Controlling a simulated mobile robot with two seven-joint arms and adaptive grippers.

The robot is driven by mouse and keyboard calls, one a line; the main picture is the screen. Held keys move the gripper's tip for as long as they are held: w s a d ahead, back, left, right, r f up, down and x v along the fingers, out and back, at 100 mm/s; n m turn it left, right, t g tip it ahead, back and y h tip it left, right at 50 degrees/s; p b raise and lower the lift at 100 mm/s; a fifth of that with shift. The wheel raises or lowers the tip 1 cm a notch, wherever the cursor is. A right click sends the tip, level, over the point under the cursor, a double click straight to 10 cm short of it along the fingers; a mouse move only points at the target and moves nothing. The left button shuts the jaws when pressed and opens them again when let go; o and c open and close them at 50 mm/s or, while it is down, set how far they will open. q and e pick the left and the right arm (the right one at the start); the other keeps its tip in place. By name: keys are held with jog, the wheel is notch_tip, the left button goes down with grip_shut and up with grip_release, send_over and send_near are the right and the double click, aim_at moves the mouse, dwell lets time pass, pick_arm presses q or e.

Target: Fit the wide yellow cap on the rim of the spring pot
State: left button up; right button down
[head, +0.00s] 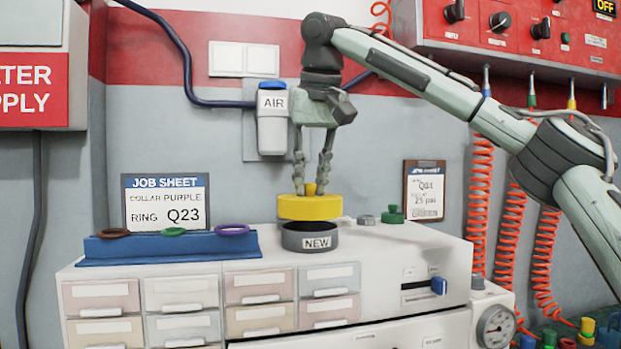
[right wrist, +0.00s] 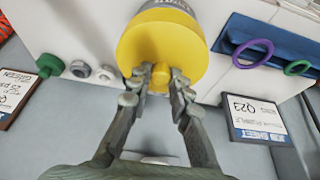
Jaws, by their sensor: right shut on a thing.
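The wide yellow cap (head: 310,208) has a small knob on top. My right gripper (head: 311,188) comes down from above and is shut on that knob; in the right wrist view the fingertips (right wrist: 158,80) pinch it on the cap (right wrist: 165,48). A round dark grey pot labelled NEW (head: 309,241), which I take for the spring pot, stands on the bench top directly below. The cap looks roughly level and just above the pot, with the dark opening showing under it. In the right wrist view the cap hides most of the pot. My left gripper is not in view.
A blue rack (head: 160,250) with brown, green and purple rings lies left of the pot. A green knobbed piece (head: 392,215) and small grey pieces stand to the right. The job sheet (head: 165,202) stands behind the rack. A wall-mounted AIR unit (head: 272,118) is behind my gripper.

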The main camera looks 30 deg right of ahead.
aim_at(311, 184)
jog(key=shift+f+b, duration=0.75)
jog(key=shift+f, duration=0.75)
jog(key=c, duration=1.3)
grip_release()
notch_tip(311, 184, up, 3)
jog(key=p, duration=0.3)
jog(key=shift+r, duration=0.1)
jog(key=shift+r+p, duration=0.45)
jog(key=shift+r, duration=1.45)
